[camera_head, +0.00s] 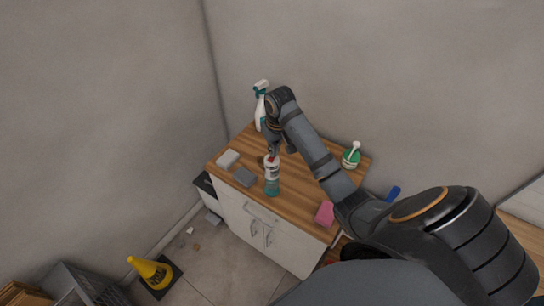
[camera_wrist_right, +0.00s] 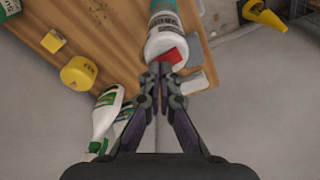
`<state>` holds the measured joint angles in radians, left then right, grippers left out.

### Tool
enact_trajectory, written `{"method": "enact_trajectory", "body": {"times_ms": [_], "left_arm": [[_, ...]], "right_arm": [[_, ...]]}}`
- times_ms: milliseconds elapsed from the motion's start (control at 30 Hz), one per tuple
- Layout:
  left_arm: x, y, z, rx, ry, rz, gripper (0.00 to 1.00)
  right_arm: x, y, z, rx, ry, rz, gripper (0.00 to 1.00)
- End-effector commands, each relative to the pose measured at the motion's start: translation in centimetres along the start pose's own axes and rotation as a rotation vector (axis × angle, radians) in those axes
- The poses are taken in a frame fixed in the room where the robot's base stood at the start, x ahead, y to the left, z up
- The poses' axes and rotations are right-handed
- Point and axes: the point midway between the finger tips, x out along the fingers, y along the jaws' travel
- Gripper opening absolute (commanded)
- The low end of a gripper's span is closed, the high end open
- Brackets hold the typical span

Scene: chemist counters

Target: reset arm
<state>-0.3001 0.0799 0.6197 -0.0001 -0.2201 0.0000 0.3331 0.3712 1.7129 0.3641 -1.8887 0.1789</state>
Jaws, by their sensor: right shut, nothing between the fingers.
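My right arm reaches from the lower right across the wooden counter in the head view. Its gripper (camera_head: 272,150) is above the counter, just over a bottle (camera_head: 271,175) with a white top and teal lower part. In the right wrist view the gripper (camera_wrist_right: 160,68) has its fingers shut together with nothing between them. The bottle (camera_wrist_right: 165,38) with its red cap shows just beyond the fingertips; I cannot tell whether they touch it. My left gripper is not in view.
A white spray bottle (camera_head: 261,108) stands close behind the gripper. A yellow cone (camera_head: 150,271) stands on the floor.

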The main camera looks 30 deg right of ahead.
Motion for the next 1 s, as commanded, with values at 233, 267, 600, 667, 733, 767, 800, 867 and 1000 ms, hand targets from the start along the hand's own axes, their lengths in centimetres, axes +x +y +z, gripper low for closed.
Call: {"method": "enact_trajectory", "body": {"times_ms": [233,267,600,667,733,767,800,867,1000], "left_arm": [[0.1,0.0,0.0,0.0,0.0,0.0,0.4],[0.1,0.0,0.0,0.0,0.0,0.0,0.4],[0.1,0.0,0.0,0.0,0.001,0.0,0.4],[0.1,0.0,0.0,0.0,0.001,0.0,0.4],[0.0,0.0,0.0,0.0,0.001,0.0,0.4],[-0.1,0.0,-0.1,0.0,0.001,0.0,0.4],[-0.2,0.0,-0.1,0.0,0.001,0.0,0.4],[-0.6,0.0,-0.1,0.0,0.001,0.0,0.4],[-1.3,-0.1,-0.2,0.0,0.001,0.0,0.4]], "right_arm": [[0.4,0.0,0.1,0.0,0.0,0.0,0.0],[0.5,0.0,0.1,0.0,0.0,0.0,0.0],[0.7,0.0,0.2,0.001,-0.005,0.0,0.0],[0.7,0.0,0.2,0.001,-0.005,0.0,0.0],[0.6,0.0,0.2,0.001,-0.006,0.0,0.0],[0.5,0.0,0.2,0.001,-0.006,0.0,0.0],[0.4,0.0,0.2,0.001,-0.007,0.0,0.0],[0.1,0.0,0.2,0.001,-0.006,0.0,0.0],[-0.7,0.0,0.0,0.0,-0.004,0.0,0.0]]}}
